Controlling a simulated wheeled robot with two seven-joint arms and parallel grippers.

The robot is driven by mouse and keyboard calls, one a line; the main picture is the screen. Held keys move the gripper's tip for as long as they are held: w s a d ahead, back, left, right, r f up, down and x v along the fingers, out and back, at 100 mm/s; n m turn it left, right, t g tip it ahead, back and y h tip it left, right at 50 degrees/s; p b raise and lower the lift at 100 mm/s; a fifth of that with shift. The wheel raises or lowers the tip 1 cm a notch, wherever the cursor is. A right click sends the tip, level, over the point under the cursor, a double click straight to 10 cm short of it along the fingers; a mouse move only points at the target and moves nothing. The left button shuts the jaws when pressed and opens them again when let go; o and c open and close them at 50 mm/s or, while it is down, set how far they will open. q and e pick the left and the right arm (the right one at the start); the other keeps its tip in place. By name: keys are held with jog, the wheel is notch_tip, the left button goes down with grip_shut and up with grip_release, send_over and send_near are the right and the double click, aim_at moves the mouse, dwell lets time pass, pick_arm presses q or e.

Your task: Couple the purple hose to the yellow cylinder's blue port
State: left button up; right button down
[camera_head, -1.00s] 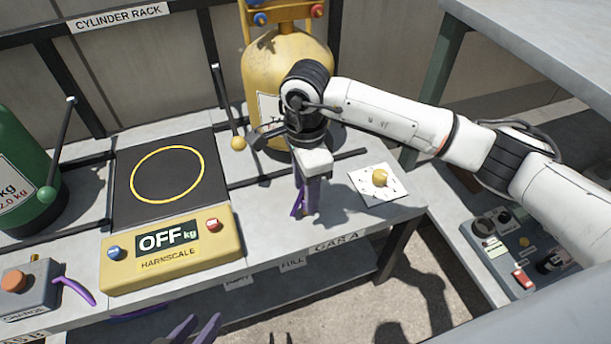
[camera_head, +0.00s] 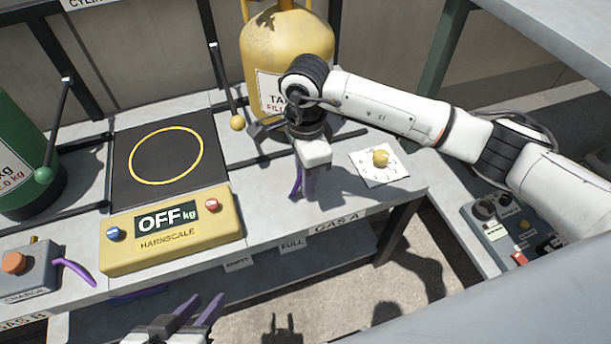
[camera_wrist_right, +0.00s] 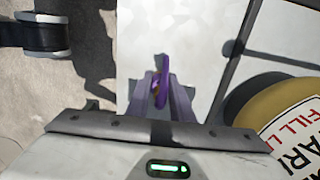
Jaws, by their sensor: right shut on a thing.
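The yellow cylinder (camera_head: 283,45) stands upright at the back of the bench; its top is cut off, and its blue port is out of view. Its side shows in the right wrist view (camera_wrist_right: 285,112). My right gripper (camera_head: 304,192) points down in front of the cylinder, apart from it, shut on a purple hose piece (camera_wrist_right: 162,82). Another purple hose stretch (camera_head: 75,270) curves from the grey box at left, and more shows under the bench's front edge. My left gripper (camera_head: 202,308) is open and empty low in front of the bench.
The yellow scale (camera_head: 165,255) reads OFF beside its black plate (camera_head: 130,170). A green cylinder (camera_head: 15,165) stands at left. A yellow knob lies on a white card (camera_head: 382,173) right of my right gripper. Thin rods with ball ends rise by the cylinders.

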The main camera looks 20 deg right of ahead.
jog(key=shift+r, duration=0.4)
dwell(0.4)
jog(key=shift+r+p, duration=1.6)
jog(key=shift+r, duration=0.45)
